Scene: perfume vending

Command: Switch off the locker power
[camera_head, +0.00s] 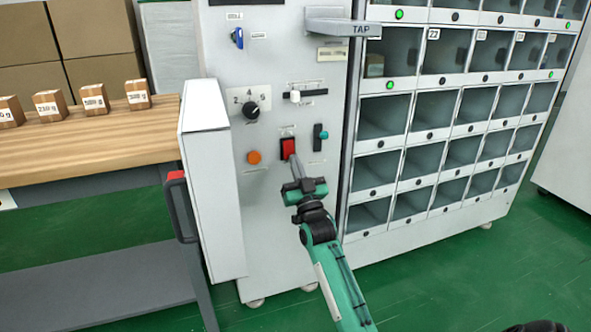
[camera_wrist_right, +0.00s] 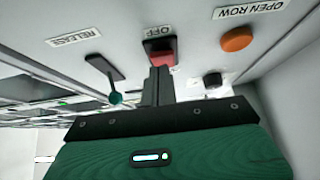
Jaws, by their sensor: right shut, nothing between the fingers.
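The red rocker switch (camera_head: 288,146) sits in a dark frame on the light grey control panel (camera_head: 262,200). In the right wrist view the red switch (camera_wrist_right: 162,55) has a label reading OFF beside it. My right gripper (camera_head: 295,162) is shut and empty, with its fingers pointing at the switch. In the wrist view its fingertips (camera_wrist_right: 158,73) overlap the near part of the red face; I cannot tell whether they touch it. My left gripper is not in view.
An orange button (camera_head: 254,157), a black dial (camera_head: 251,111) and a teal-tipped lever (camera_head: 318,135) surround the switch. An open white door (camera_head: 212,195) juts out at left. Locker compartments (camera_head: 385,115) stand at right; several have green lights. A wooden table (camera_head: 90,152) holds small boxes.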

